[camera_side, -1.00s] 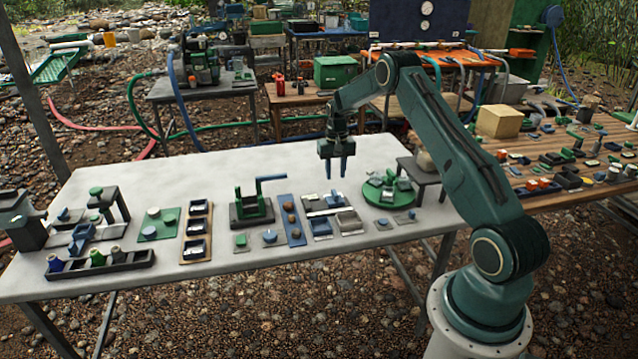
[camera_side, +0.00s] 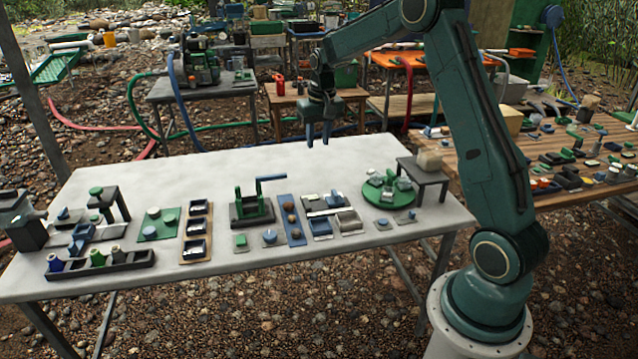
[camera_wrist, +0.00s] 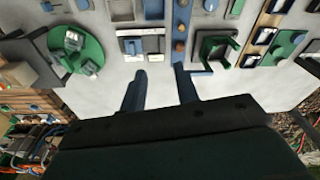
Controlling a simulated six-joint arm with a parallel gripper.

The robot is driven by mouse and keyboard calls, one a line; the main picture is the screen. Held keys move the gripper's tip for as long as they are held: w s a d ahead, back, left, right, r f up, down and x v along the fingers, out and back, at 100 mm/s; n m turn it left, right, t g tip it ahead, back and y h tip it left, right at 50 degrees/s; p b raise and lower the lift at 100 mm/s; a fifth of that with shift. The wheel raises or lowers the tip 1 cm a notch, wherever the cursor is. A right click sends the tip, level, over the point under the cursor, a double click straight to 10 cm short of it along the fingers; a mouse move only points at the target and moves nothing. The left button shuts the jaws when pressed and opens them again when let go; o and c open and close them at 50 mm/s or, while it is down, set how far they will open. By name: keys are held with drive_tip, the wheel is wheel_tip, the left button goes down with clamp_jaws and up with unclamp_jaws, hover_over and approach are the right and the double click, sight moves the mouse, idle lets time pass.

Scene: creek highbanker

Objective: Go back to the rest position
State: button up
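My gripper (camera_side: 318,140) hangs in the air above the far edge of the pale table (camera_side: 250,160), fingers pointing down. Its two blue fingers also show in the wrist view (camera_wrist: 160,88), apart with nothing between them. It touches nothing. On the table below are a green round plate (camera_side: 374,197) with small pieces on it, a dark base with a green frame and blue lever (camera_side: 250,207), and a blue strip (camera_side: 291,228) with round brown pieces.
A small dark stand (camera_side: 425,172) with a tan block is at the table's right end. A green board (camera_side: 159,225) and a black rack (camera_side: 100,262) lie to the left. A wooden table (camera_side: 560,160) full of parts is at right. The pale table's back strip is bare.

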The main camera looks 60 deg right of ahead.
drive_tip(key=s+a+r+n+t, duration=0.2)
drive_tip(key=s+a+r+n, duration=0.1)
drive_tip(key=s+a+r, duration=1.15)
drive_tip(key=s+a+f+n+t, duration=0.1)
drive_tip(key=s+a, duration=0.3)
drive_tip(key=s, duration=0.3)
drive_tip(key=s+a+f+n+t, duration=0.1)
drive_tip(key=s+a+n, duration=0.1)
drive_tip(key=s+a, duration=0.3)
drive_tip(key=s, duration=0.2)
drive_tip(key=shift+s+a+f+n+y, duration=0.25)
drive_tip(key=shift+s+f+n+y, duration=0.05)
